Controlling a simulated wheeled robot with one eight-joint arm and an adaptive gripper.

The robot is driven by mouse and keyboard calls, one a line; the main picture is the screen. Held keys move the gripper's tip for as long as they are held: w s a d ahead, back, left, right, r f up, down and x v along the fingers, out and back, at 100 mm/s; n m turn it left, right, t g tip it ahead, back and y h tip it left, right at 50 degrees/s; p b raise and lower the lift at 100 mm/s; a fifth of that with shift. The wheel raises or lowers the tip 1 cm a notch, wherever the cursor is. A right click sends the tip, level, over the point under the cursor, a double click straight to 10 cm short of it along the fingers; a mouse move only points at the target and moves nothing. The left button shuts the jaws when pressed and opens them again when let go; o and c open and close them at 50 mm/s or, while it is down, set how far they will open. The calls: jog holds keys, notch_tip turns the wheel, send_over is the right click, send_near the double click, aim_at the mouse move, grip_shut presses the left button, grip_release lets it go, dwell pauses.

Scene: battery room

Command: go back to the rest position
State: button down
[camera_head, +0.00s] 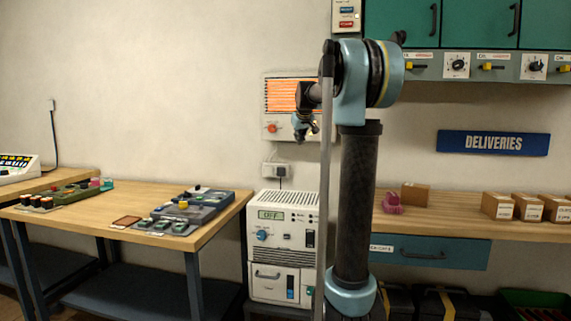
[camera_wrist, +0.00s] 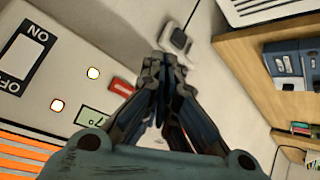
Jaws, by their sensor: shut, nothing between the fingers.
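My gripper (camera_wrist: 160,80) is shut and empty in the wrist view, its fingertips together in front of the pale wall. In the head view my gripper (camera_head: 312,130) is small and partly dark, held up beside the orange-striped wall panel (camera_head: 291,97). My arm rises at the middle of the head view and bends over to the left at the top. The panel also shows at the left of the wrist view, with an ON/OFF switch (camera_wrist: 28,58) and lit round lamps (camera_wrist: 94,73).
A wooden table (camera_head: 90,208) with several devices stands at the left. A shelf (camera_head: 455,208) with cardboard boxes (camera_head: 498,206) and a pink object (camera_head: 392,203) is at the right, under a DELIVERIES sign (camera_head: 493,143).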

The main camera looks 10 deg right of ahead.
jog(key=s+f+m+g, duration=0.1)
jog(key=s+f+g, duration=0.1)
jog(key=s+f, duration=1)
jog(key=s+f+m+g, duration=0.1)
jog(key=s+f+g, duration=0.1)
jog(key=s+f, duration=1)
jog(key=s+f+m+g, duration=0.1)
jog(key=s+f+g, duration=0.2)
jog(key=s+f, duration=1)
jog(key=s, duration=1.6)
jog(key=shift+s+m, duration=0.15)
jog(key=shift+m, duration=0.15)
jog(key=shift+f, duration=0.1)
